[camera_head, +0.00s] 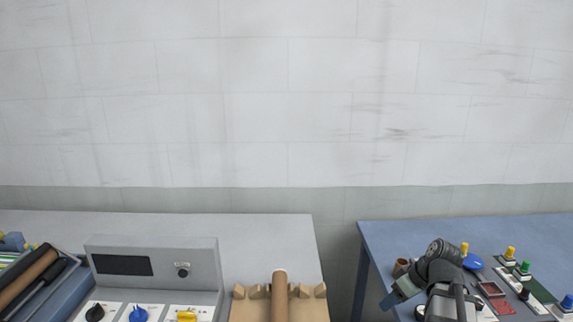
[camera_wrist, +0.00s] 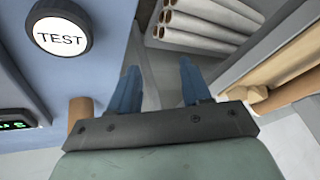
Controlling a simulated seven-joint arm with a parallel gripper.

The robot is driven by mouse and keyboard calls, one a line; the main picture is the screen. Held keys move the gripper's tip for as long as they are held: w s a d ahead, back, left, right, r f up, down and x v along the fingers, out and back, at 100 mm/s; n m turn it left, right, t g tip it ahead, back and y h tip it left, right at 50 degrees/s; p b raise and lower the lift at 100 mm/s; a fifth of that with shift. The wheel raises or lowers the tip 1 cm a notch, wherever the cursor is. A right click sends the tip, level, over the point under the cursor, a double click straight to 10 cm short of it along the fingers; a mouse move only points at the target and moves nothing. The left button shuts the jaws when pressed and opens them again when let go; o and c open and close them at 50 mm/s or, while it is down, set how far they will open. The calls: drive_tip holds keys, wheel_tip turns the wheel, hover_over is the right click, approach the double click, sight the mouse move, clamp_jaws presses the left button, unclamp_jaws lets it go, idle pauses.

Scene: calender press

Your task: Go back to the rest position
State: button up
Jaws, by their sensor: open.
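My gripper (camera_wrist: 160,85) is open in the wrist view, its two blue fingers apart with nothing between them. In the head view my gripper (camera_head: 389,301) shows at the lower right, by the left edge of the blue table (camera_head: 405,235), with its blue fingers pointing down to the left. The rest of my arm bends over the blue table and hides part of it.
The wrist view shows a TEST button (camera_wrist: 62,36), a brown cylinder (camera_wrist: 80,113) and several white rolls (camera_wrist: 205,22). In the head view, a grey control box (camera_head: 150,262) and a wooden rack with a brown roll (camera_head: 279,297) stand on the grey table. A gap separates the tables.

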drive_tip(key=s+a+f+m+g, duration=0.15)
drive_tip(key=s+a+f, duration=0.3)
drive_tip(key=f, duration=0.55)
drive_tip(key=s+a+f+g+h, duration=0.1)
drive_tip(key=s+a+f+g, duration=0.3)
drive_tip(key=f, duration=0.6)
drive_tip(key=s+a+f+m+g, duration=0.1)
drive_tip(key=s+a+f+g, duration=0.3)
drive_tip(key=f, duration=0.6)
drive_tip(key=s+f+m+h, duration=0.3)
drive_tip(key=s+f, duration=1.6)
drive_tip(key=s, duration=0.3)
drive_tip(key=shift+s+m, duration=0.15)
drive_tip(key=shift+m, duration=0.2)
drive_tip(key=shift+a, duration=0.1)
